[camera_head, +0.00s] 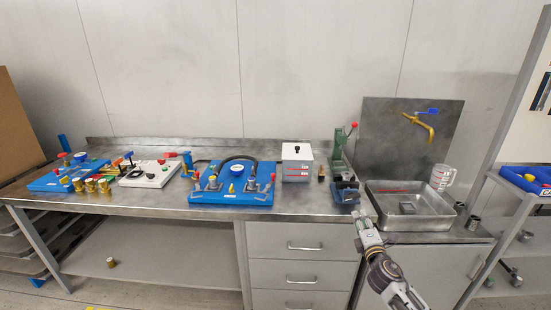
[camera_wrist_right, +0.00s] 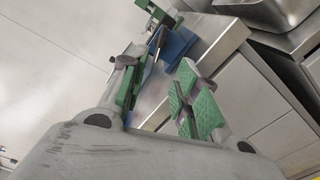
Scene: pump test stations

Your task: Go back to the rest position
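My right gripper (camera_head: 366,226) is in front of the workbench's front edge, just below the blue-based green press (camera_head: 340,160) in the head view. In the right wrist view its two green-padded fingers stand apart, with nothing between them (camera_wrist_right: 158,88). My left gripper is in neither view.
Drawers (camera_head: 304,246) lie below the bench top. A shelf with a blue bin (camera_head: 525,181) stands at the right.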

